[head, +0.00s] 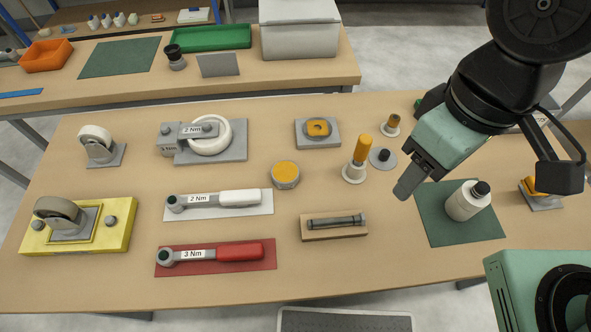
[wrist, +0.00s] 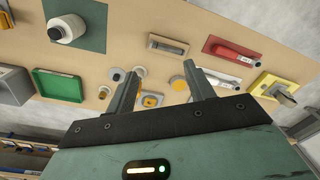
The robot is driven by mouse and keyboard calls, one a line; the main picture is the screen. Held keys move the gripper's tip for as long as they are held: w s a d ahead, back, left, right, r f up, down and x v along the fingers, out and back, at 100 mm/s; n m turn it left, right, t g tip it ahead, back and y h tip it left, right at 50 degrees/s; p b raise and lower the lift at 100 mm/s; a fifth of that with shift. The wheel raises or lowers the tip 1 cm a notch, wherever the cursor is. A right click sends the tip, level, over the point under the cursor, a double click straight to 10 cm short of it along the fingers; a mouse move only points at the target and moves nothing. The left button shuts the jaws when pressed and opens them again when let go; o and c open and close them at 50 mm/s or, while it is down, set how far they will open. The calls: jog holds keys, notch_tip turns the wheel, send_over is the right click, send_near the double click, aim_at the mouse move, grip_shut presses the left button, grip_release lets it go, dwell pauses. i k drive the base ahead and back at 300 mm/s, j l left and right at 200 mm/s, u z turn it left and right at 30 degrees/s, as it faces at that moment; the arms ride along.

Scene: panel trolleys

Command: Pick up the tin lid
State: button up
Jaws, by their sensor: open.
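The tin lid appears to be the flat grey disc with a black knob (head: 382,157), lying on the table right of the orange-handled brush. In the wrist view it is a small grey disc (wrist: 117,75), just left of the left finger. The round tin with an orange top (head: 285,174) stands apart to its left; it also shows between my fingers in the wrist view (wrist: 178,83). My gripper (head: 408,185) is open and empty, raised above the table, to the right of the lid in the head view. One finger hides the other there.
A white bottle (head: 468,201) stands on a green mat (head: 435,225) to the right. A wooden block with a bolt (head: 334,234) lies in front.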

aim_at(382, 158)
jog(key=l+u, duration=0.15)
jog(key=u, duration=0.25)
jog(key=l+u, duration=0.1)
jog(key=u, duration=0.3)
jog(key=l+u, duration=0.1)
jog(key=u, duration=0.3)
jog(key=k+l+u, duration=0.1)
jog(key=u, duration=0.35)
